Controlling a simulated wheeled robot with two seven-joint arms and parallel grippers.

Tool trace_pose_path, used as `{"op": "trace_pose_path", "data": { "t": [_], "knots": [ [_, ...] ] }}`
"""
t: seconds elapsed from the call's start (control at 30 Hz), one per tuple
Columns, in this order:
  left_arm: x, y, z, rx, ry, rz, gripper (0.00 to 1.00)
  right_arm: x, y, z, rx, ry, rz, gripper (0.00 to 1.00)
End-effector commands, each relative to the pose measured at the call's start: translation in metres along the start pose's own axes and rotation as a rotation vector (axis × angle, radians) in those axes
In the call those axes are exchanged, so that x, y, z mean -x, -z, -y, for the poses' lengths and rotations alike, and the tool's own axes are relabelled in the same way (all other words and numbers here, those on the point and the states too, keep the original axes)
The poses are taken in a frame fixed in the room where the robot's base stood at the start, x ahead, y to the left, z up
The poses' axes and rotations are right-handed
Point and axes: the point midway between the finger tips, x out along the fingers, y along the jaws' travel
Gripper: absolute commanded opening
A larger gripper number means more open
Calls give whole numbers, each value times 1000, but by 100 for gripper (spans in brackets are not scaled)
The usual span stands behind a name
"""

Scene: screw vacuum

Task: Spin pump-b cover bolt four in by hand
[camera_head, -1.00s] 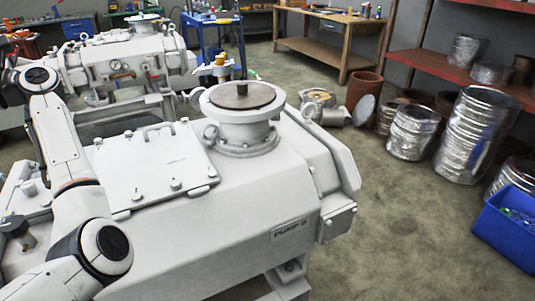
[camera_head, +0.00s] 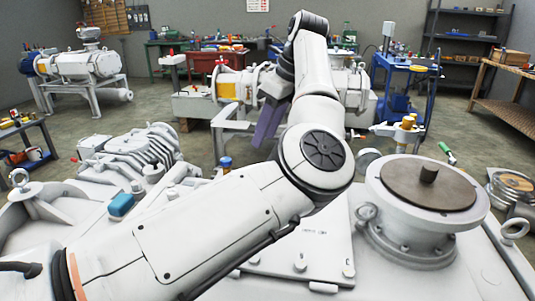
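The white pump (camera_head: 390,280) fills the lower right, and its name plate is out of view. Its square cover plate (camera_head: 318,240) lies on top, partly hidden behind my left arm. Bolt heads (camera_head: 300,262) show along the plate's near edge, with another at its near right corner (camera_head: 348,270). I cannot tell which bolt is number four. My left arm crosses from the lower left, bends above the cover and points away. My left gripper (camera_head: 268,122) hangs beyond the cover at the upper middle, with purplish fingers seen from behind. Its opening and any held thing are unclear. My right gripper is not in view.
A round flange with a brown disc (camera_head: 430,183) stands right of the cover, with lifting eyes beside it. A blue cart (camera_head: 402,95) and a wooden bench (camera_head: 505,90) stand behind. Another white pump (camera_head: 75,65) stands far left. Ribbed machinery (camera_head: 135,155) lies left of my arm.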

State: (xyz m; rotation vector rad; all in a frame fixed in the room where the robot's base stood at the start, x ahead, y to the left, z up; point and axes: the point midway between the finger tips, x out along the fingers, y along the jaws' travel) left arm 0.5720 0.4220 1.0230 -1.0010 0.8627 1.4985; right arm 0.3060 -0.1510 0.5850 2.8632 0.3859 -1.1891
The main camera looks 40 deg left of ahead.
Motion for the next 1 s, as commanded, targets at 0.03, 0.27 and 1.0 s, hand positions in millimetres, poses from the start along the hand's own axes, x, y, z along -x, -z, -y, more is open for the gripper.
{"op": "trace_pose_path", "data": {
  "t": [0.03,0.27,1.0],
  "knots": [
    [-6,0,-1,1,-3,0,35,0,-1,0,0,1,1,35],
    [-45,0,-1,1,-6,1,35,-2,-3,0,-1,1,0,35],
    [-101,-1,-1,0,-2,2,34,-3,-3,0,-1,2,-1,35]
  ]
}}
